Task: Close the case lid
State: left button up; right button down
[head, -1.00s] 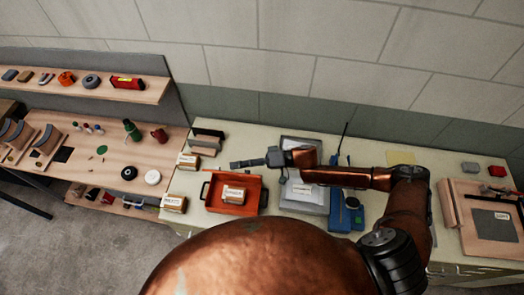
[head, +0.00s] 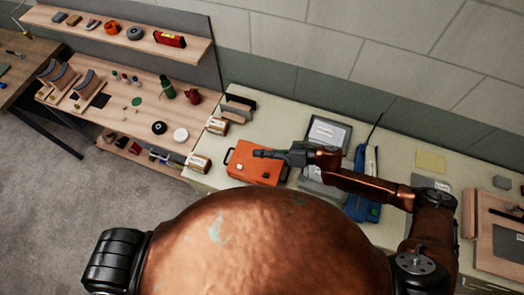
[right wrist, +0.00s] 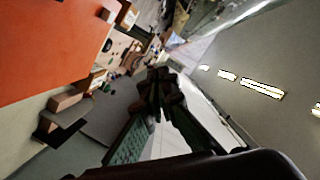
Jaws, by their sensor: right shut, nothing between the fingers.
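An orange case (head: 248,176) with dark side handles stands on the pale bench. Its visible top looks like a flat orange surface with a small white spot and a dark spot. My right gripper (head: 264,153) is shut and empty, and appears over the case's far edge; contact cannot be told. In the right wrist view my right gripper (right wrist: 160,85) is dark and blurred, with a broad orange surface (right wrist: 45,45) at upper left. A grey case with a raised lid (head: 328,133) stands to the right, partly behind my right arm. My left gripper is not in view.
Labelled blocks (head: 199,163) stand left of the orange case. A blue tool (head: 365,180) with a thin antenna lies beside the grey case. A yellow sheet (head: 430,161) is farther right. A wooden workbench with a shelf (head: 150,40) is at left.

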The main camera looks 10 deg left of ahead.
jog(key=s+d+r+p, duration=0.1)
jog(key=d+r, duration=0.5)
jog(key=d, duration=0.3)
jog(key=shift+s+d+r, duration=0.25)
jog(key=shift+s+d, duration=0.05)
jog(key=shift+s, duration=0.1)
dwell(0.4)
